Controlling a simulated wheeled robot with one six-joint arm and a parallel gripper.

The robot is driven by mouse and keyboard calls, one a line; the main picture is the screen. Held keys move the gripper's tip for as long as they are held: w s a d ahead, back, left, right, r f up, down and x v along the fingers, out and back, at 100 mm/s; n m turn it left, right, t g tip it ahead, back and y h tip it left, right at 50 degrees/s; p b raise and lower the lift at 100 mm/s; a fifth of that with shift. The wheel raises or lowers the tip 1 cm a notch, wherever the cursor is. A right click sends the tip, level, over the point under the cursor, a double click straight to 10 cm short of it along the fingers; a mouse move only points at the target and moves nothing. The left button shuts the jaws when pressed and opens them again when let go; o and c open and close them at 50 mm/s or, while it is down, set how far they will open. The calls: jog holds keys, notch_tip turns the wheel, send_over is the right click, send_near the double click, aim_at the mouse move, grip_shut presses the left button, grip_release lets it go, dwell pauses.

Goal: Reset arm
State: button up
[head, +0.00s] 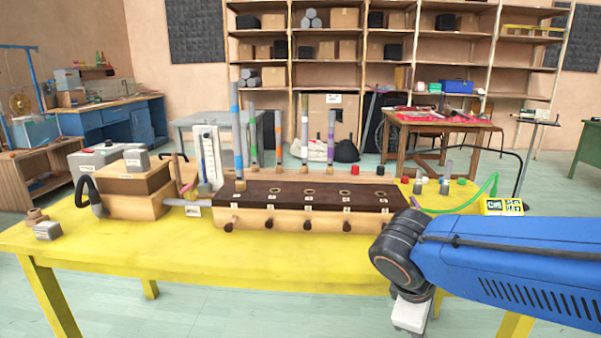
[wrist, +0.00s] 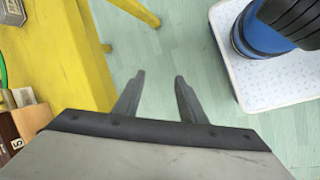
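My gripper shows in the wrist view (wrist: 158,76), its two dark fingers spread apart with only the pale floor seen between them. It is empty and hangs beside the edge of the yellow table (head: 180,262), which also shows in the wrist view (wrist: 70,40). In the head view my blue arm reaches in from the right, and the gripper's fingers are hidden below my wrist. The dark-topped wooden box with holes (head: 320,196) stands on the table, left of my wrist.
A wooden bellows-like box (head: 138,190) is at the left. A green hose (head: 470,203) and a small yellow-green device (head: 502,207) lie at the right. The front strip of the table is clear.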

jog(key=s+d+m+t+y, duration=0.2)
jog(key=s+d+m+y, duration=0.2)
jog(key=m, duration=0.7)
jog(key=shift+s+d+r, duration=0.15)
jog(key=shift+s+d, duration=0.1)
jog(key=shift+s, duration=0.95)
